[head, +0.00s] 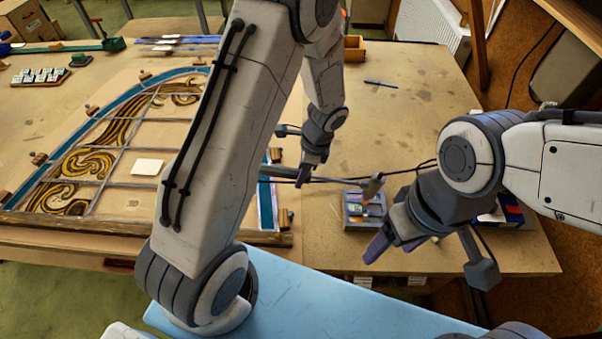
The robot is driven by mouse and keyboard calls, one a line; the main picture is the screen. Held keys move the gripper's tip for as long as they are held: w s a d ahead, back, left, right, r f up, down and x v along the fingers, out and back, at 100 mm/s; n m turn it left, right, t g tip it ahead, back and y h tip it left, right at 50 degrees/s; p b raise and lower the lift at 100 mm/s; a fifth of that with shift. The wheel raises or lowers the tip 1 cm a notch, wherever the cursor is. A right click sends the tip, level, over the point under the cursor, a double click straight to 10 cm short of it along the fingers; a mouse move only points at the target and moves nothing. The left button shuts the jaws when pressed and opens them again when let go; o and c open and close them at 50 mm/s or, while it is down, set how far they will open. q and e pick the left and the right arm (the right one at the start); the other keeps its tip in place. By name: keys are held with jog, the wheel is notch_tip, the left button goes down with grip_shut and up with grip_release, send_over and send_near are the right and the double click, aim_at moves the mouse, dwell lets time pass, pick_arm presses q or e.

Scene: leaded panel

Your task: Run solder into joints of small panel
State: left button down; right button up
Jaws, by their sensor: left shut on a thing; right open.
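The leaded panel (118,160), with amber swirl glass, grey lead strips and a blue border, lies on the bench at left. My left arm hides its right part. My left gripper (304,178) is right of the panel, shut on a thin, dark, rod-like thing (280,170); its exact kind is unclear. A brown-handled tool (372,185) with a dark cord lies over a small grey tray (352,211). My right gripper (405,245) is open and empty, at the tray's lower right near the bench's front edge.
Wooden blocks (40,158) stand around the panel edge. A pale square (147,167) lies on the panel. A tray of small pieces (40,76) and glass strips (178,40) are at the back.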

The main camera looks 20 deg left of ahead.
pick_arm(q)
jog(key=shift+f+b, duration=0.3)
jog(key=shift+f, duration=0.15)
dwell(1.7)
dwell(0.9)
jog(key=p+v, duration=0.3)
jog(key=a+p+v, duration=0.1)
jog(key=p+v, duration=0.2)
jog(key=shift+s+a+r, duration=0.15)
jog(key=shift+s, duration=0.05)
dwell(0.3)
